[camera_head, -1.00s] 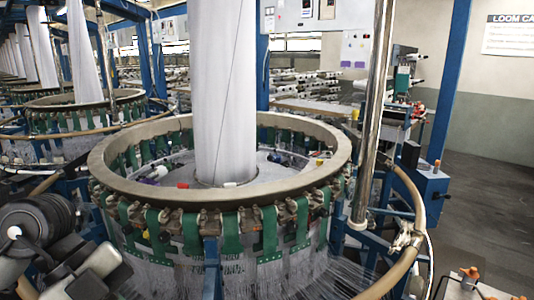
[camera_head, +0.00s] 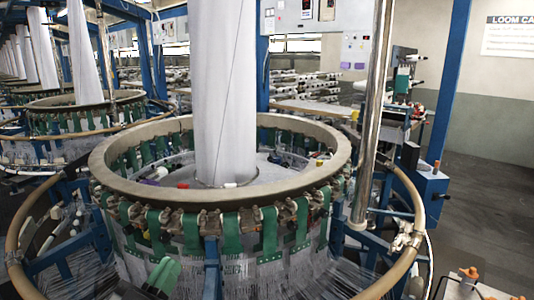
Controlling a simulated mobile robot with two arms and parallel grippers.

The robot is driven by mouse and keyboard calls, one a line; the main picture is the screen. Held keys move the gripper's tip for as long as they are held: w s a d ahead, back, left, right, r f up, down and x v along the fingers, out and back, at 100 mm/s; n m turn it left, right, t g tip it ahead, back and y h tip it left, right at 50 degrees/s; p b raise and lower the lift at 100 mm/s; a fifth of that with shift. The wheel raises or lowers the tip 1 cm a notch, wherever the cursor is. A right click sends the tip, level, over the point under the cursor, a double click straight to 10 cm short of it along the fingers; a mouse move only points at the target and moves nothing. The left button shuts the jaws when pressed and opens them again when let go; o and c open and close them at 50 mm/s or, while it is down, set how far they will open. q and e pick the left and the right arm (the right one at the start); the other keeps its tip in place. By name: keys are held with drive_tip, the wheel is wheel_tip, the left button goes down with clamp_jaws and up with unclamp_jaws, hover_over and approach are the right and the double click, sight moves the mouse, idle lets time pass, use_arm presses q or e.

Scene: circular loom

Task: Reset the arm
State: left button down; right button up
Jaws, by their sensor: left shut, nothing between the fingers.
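The rest of my left arm is hard to make out.
A white fabric tube (camera_head: 225,95) rises from the loom's centre. A curved tan rail (camera_head: 408,195) runs around the loom. A metal post (camera_head: 373,115) stands at its right. A blue box (camera_head: 428,182) stands farther right. The grey floor (camera_head: 490,210) there is clear.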

use_arm(q)
drive_tip(key=s+a+f+n+g+y, duration=0.2)
drive_tip(key=f+n+g+y, duration=0.15)
drive_tip(key=f, duration=0.45)
drive_tip(key=s+a+f+n+g+y, duration=0.1)
drive_tip(key=a+f+n+g+y, duration=0.15)
drive_tip(key=f+g+y, duration=0.4)
drive_tip(key=s+f+m+g+h, duration=0.2)
drive_tip(key=s+f+g, duration=0.6)
drive_tip(key=s+f, duration=0.8)
wheel_tip(320, 180, down, 38)
drive_tip(key=s+r+g+b, duration=0.1)
drive_tip(key=s+b, duration=0.1)
drive_tip(key=b, duration=0.9)
drive_tip(key=s+a+f+b, duration=0.1)
drive_tip(key=s+f+b, duration=0.3)
drive_tip(key=s+f, duration=0.4)
drive_tip(key=s+a+f+g+b, duration=0.1)
drive_tip(key=s+f+b, duration=0.3)
drive_tip(key=s+f, duration=0.4)
wheel_tip(320, 180, down, 7)
drive_tip(key=shift+a+f+m+y, duration=0.1)
drive_tip(key=shift+a+m+y, duration=0.2)
drive_tip(key=shift+a, duration=0.25)
